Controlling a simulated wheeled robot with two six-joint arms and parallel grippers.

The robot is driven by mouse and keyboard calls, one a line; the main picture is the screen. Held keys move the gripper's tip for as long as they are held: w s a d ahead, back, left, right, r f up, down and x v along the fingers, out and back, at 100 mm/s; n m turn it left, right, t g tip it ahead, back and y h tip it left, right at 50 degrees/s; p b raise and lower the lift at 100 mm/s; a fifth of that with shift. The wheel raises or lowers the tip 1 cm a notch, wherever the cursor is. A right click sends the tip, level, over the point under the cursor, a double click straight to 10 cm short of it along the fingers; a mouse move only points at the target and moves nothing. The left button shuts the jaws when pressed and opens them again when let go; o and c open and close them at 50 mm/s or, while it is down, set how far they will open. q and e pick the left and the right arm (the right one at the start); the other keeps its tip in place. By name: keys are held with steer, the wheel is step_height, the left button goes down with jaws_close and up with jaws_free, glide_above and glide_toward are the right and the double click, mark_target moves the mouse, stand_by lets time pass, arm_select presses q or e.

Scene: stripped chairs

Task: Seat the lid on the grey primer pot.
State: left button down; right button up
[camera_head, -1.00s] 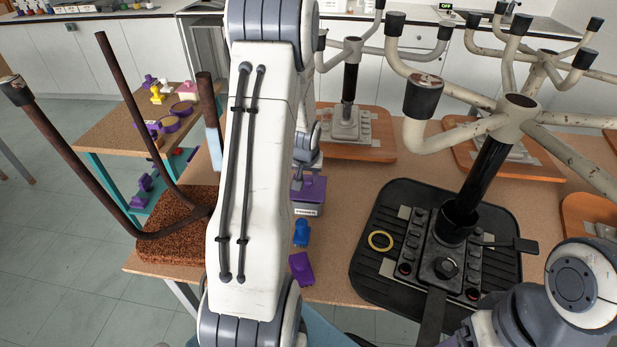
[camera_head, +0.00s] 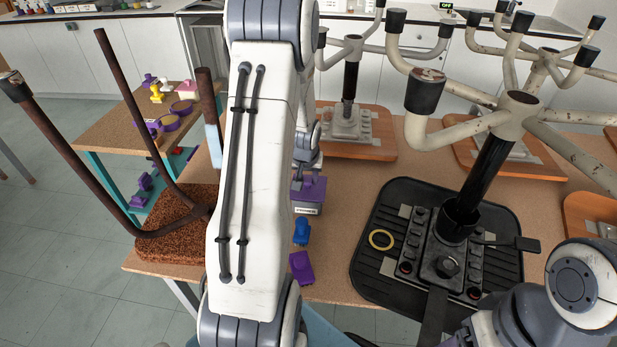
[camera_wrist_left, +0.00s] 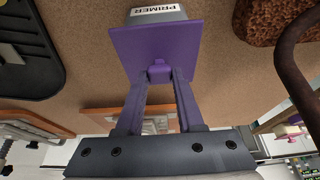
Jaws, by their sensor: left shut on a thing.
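The grey primer pot (camera_head: 307,211) stands on the brown table, its white PRIMER label facing front. It also shows at the top of the left wrist view (camera_wrist_left: 150,14). The purple square lid (camera_head: 312,188) lies over the pot's top, and its flat face shows in the wrist view (camera_wrist_left: 150,45). My left gripper (camera_wrist_left: 158,74) is shut on the lid's small purple knob. The lid looks against the pot or very close to it; I cannot tell if it is fully down. My arm hides part of the table. My right gripper is out of view.
A blue item (camera_head: 301,231) and a purple block (camera_head: 302,267) lie in front of the pot. A black tray (camera_head: 365,275) with an upturned chair base is to the right. A rusty chair frame with a brown seat (camera_head: 178,228) is at left.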

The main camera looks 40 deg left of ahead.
arm_select(q)
steer(key=shift+f+b, duration=0.5)
steer(key=shift+f, duration=0.1)
steer(key=shift+c, duration=2.3)
jaws_free()
steer(key=p+v, duration=0.1)
steer(key=v, duration=0.9)
steer(key=shift+r, duration=0.3)
steer(key=shift+d, duration=0.15)
